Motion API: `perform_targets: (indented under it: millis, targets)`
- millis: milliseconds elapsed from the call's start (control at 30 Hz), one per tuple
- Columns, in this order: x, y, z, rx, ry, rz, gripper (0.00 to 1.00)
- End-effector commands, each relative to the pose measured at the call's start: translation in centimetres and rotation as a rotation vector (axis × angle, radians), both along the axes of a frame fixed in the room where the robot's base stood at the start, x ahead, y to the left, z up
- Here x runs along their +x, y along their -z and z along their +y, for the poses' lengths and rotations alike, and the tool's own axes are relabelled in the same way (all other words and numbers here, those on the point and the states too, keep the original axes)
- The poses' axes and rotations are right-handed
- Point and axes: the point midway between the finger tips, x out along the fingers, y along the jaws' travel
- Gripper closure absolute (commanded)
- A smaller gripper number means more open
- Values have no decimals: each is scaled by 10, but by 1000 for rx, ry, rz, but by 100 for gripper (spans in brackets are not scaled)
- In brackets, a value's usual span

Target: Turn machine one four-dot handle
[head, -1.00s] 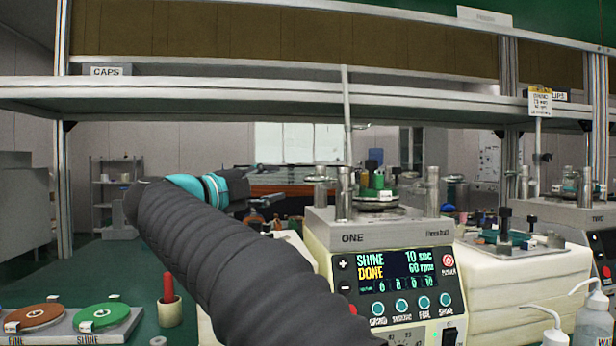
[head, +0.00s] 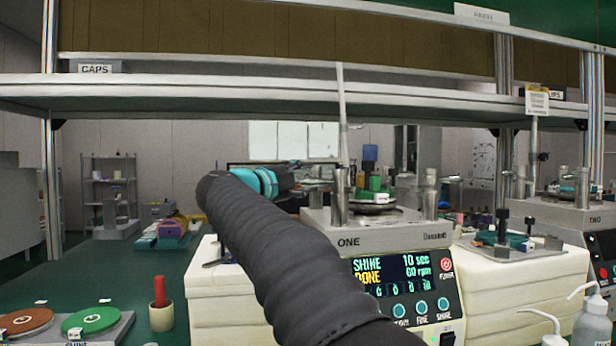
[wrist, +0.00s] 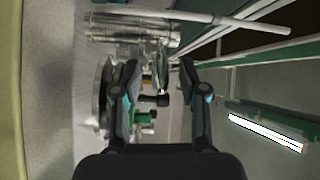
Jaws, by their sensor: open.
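Machine one (head: 395,238) stands right of centre in the head view, its screen reading SHINE, DONE, 10 sec, 60 rpm. On top are metal posts, a dark round plate (head: 374,208) and small coloured handles, including a green one (head: 375,184). In the wrist view a black handle (wrist: 155,101) and a green piece (wrist: 141,118) show between and beyond the fingers. No dot marks can be made out, so I cannot tell which is the four-dot handle. My gripper (wrist: 158,75) is open and empty, its fingers pointing toward the machine's top.
A shelf (head: 270,92) runs above the machine. A thin upright rod (head: 341,120) and metal posts (head: 431,192) stand close to the handles. Machine two (head: 572,212) is at the right. Bottles (head: 592,320) stand front right; coloured discs (head: 91,320) lie front left.

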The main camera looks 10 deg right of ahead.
Motion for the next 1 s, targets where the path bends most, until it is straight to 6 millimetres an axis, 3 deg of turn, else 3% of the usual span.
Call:
perform_targets:
  millis: [433,467,600,633,1000]
  targets:
    - [7,-1,-9,0,0,0,58]
    - [7,-1,-9,0,0,0,60]
    - [7,-1,-9,-1,0,-1,95]
    - [7,-1,-9,-1,0,-1,100]
    - [13,-2,-13,-1,16,-1,100]
